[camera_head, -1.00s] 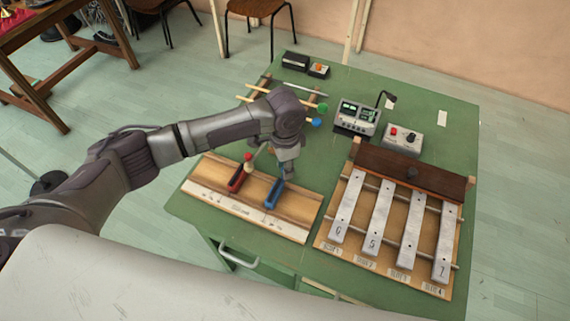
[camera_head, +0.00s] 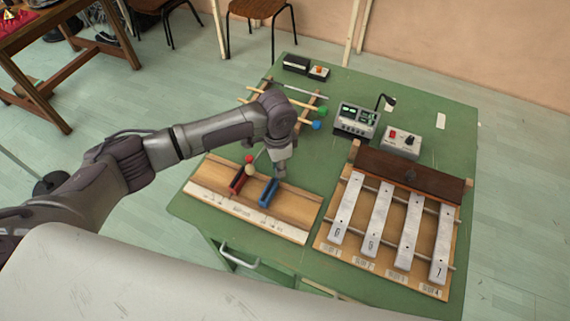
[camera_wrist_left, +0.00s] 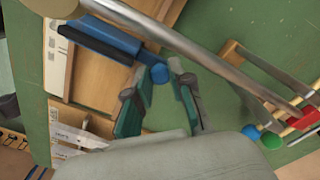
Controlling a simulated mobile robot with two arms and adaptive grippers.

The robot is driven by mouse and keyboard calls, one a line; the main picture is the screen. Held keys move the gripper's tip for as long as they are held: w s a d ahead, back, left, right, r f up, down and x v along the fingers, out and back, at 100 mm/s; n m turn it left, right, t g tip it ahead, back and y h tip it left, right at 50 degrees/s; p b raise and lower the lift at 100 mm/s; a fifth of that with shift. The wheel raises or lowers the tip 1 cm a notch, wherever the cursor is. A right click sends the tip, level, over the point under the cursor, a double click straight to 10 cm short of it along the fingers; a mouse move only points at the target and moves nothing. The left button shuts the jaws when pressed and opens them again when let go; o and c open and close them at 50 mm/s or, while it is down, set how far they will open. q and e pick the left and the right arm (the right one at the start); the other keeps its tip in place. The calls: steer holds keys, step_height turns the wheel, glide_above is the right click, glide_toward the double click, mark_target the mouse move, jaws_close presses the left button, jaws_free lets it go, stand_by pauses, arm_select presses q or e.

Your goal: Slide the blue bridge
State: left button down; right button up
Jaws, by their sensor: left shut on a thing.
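The blue bridge (camera_head: 269,192) is a long blue block lying across a wooden board (camera_head: 301,206) with a pale marked strip along its near edge. The bridge also shows in the left wrist view (camera_wrist_left: 100,40), with a round blue knob at its end. My left gripper (camera_head: 281,170) is low at the bridge's far end. In the left wrist view its fingers (camera_wrist_left: 168,72) are closed around the blue knob, partly covering it. A red bridge (camera_head: 237,181) lies to the left of the blue one, close beside it. My right gripper is not seen.
A tan ball (camera_head: 250,170) is beside the red bridge, and a grey rod (camera_wrist_left: 190,45) crosses the wrist view. A metal-bar instrument (camera_head: 375,218) stands at right. Behind are a meter box (camera_head: 356,119), a switch box (camera_head: 399,142) and mallets with green (camera_head: 323,111) and blue (camera_head: 316,125) heads.

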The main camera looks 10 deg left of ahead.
arm_select(q)
steer(key=shift+w+a, duration=0.15)
steer(key=shift+a, duration=0.1)
steer(key=c, duration=1.3)
jaws_free()
steer(key=shift+a, duration=0.1)
steer(key=shift+r, duration=0.1)
steer(key=shift+r, duration=0.4)
step_height(320, 180, up, 11)
steer(key=shift+r, duration=0.1)
